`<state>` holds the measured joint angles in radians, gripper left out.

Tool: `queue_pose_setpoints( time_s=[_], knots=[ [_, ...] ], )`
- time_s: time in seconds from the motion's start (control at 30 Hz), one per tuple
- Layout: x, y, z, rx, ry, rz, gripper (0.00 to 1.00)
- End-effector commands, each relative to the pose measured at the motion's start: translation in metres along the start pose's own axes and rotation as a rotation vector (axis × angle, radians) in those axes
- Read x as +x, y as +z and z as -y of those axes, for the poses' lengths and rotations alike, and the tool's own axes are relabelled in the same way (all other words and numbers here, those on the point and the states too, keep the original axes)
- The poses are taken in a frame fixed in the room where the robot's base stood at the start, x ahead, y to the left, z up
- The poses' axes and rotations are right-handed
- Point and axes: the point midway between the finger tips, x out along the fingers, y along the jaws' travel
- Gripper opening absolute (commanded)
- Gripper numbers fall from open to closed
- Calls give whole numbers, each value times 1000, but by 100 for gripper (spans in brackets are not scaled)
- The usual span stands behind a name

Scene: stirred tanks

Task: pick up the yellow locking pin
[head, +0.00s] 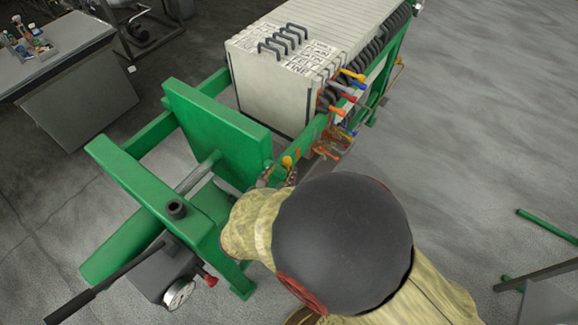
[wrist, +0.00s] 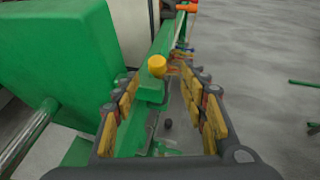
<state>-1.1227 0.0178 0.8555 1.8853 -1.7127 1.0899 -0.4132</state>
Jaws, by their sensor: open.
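The yellow locking pin (wrist: 157,65) shows its round yellow head in the wrist view, above a green bracket (wrist: 152,90) on the green side rail. My gripper (wrist: 163,84) is open, with yellow pads on both fingers. In that view the pin's head appears just past the fingertips, between their lines and nearer the left one. No contact shows. In the head view the yellow head of the pin (head: 287,161) shows beside the green rail, close to my gripper (head: 280,174). My arm hides most of the gripper there, and the pin's shaft is hidden.
A green upright plate (head: 217,128) stands left of the pin. Pale filter plates (head: 290,75) sit behind, with several coloured handles (head: 345,95) along the rail. A gauge (head: 179,294) is at lower left. Open grey floor (head: 470,110) lies to the right.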

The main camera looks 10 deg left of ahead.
Motion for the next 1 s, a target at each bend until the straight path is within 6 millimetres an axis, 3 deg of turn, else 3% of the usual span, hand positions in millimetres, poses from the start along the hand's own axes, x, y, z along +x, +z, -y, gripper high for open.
queue_pose_setpoints(
  time_s=[0.4,0.67,1.0],
  knots=[
    [50,7,-4,1,-1,0,43],
    [51,8,-4,1,0,0,43],
    [51,8,-4,2,-1,0,24]
  ],
)
